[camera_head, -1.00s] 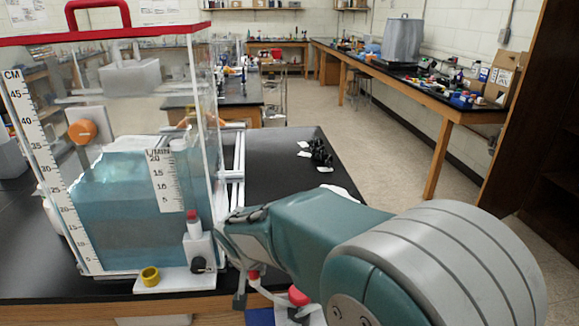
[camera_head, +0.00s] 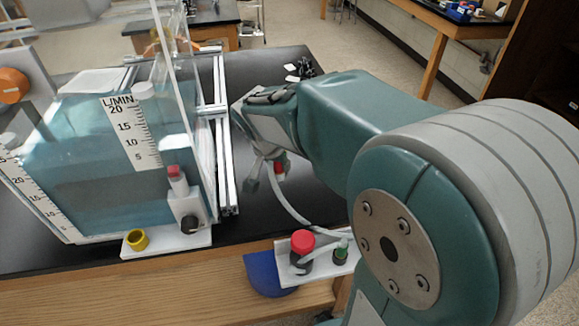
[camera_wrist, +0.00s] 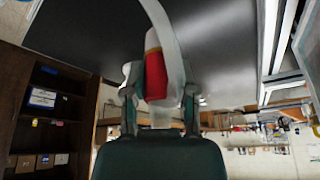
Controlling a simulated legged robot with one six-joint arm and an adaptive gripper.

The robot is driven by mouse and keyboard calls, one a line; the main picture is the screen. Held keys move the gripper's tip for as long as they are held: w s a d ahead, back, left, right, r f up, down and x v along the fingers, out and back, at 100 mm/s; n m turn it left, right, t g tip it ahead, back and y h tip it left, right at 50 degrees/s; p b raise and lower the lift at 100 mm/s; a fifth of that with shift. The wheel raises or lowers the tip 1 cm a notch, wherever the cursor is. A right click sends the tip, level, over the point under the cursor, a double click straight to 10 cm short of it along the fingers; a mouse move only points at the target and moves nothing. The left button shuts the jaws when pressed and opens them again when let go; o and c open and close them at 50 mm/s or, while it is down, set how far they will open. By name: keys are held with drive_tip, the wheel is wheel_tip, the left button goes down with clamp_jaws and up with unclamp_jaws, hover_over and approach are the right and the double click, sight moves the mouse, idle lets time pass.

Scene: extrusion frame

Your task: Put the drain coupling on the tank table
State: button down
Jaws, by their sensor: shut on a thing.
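The drain coupling is a red piece (camera_head: 281,165) with a pale hose on it. In the wrist view the red coupling (camera_wrist: 155,75) sits between the two fingers of my gripper (camera_wrist: 159,92), which is shut on it. In the head view my gripper (camera_head: 263,160) holds it over the black tank table (camera_head: 275,215), right of the tank. The hose runs from the coupling down towards the table's front edge. I cannot tell whether the coupling touches the tabletop. The finger contact is small in the head view.
The clear tank (camera_head: 90,160) with bluish water stands at left, with metal rails (camera_head: 222,150) along its right side. A yellow ring (camera_head: 137,239) sits at its front foot. A red-capped fitting (camera_head: 302,245) and a blue part (camera_head: 265,275) are at the front edge. Black tabletop is clear around my gripper.

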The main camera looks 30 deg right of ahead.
drive_tip(key=d+f, duration=0.1)
drive_tip(key=w+d+f, duration=0.1)
drive_tip(key=f, duration=0.1)
drive_tip(key=w+d+f, duration=0.1)
drive_tip(key=d+f, duration=0.1)
drive_tip(key=shift+f, duration=0.25)
drive_tip(key=shift+s+x, duration=0.2)
drive_tip(key=shift+x, duration=0.75)
drive_tip(key=shift+s+x, duration=0.15)
drive_tip(key=shift+x, duration=0.85)
drive_tip(key=shift+a+f, duration=0.15)
drive_tip(key=shift+f, duration=0.1)
drive_tip(key=shift+c, duration=2)
unclamp_jaws()
drive_tip(key=shift+r, duration=0.15)
